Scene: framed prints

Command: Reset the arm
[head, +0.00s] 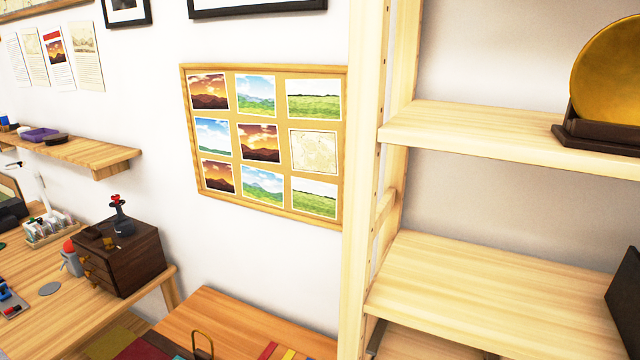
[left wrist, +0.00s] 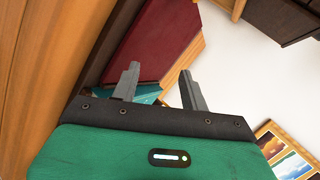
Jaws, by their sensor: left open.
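My left gripper (left wrist: 160,88) shows in the left wrist view with its two dark fingers apart and nothing between them. Beyond the fingers are a dark red flat object (left wrist: 150,40) and a teal one (left wrist: 143,93), partly hidden by a finger. I cannot tell whether the fingers touch either. Neither of my grippers shows in the head view. In the head view a cork board (head: 262,140) with several landscape prints hangs on the white wall.
A pale wooden shelf unit (head: 480,265) stands at the right, with a gold disc (head: 608,75) on its upper shelf. At the left are a wooden desk (head: 60,310), a dark drawer box (head: 118,258) and a wall shelf (head: 90,151). A low wooden top (head: 240,318) is at the bottom.

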